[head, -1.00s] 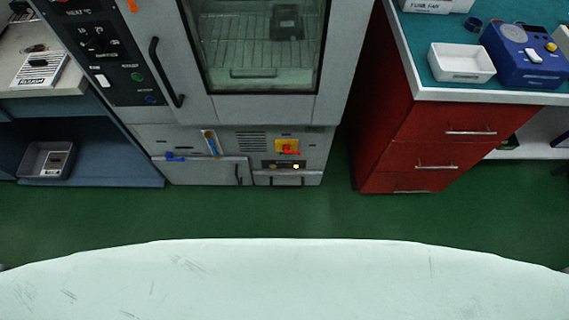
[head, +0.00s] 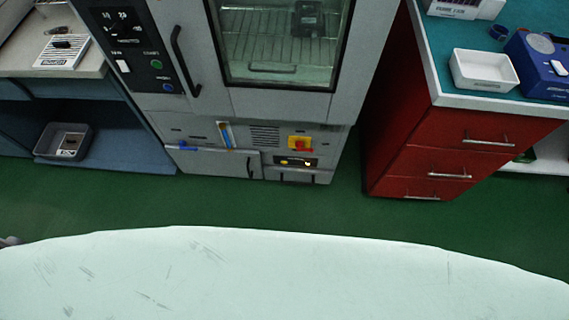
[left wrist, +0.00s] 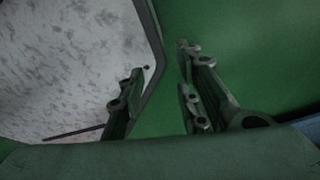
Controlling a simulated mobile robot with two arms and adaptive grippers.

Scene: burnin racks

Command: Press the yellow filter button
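A small dark panel (head: 296,162) low on the front of the grey test chamber (head: 280,105) carries a yellow button (head: 284,162) and a brightly lit, yellowish-white button (head: 307,162) to its right. Their labels are too small to read, so I cannot tell which is the filter button. My left gripper shows only in the left wrist view (left wrist: 160,88). Its two fingers are apart with nothing between them, over green floor and a pale speckled surface, and no button is near it. My right gripper is not in view.
A red-and-yellow switch (head: 299,143) sits just above the panel. A red drawer cabinet (head: 415,150) stands to the right, holding a white tray (head: 484,70) on top. A blue-grey bench (head: 105,155) is at left. Green floor (head: 250,208) lies clear before the chamber.

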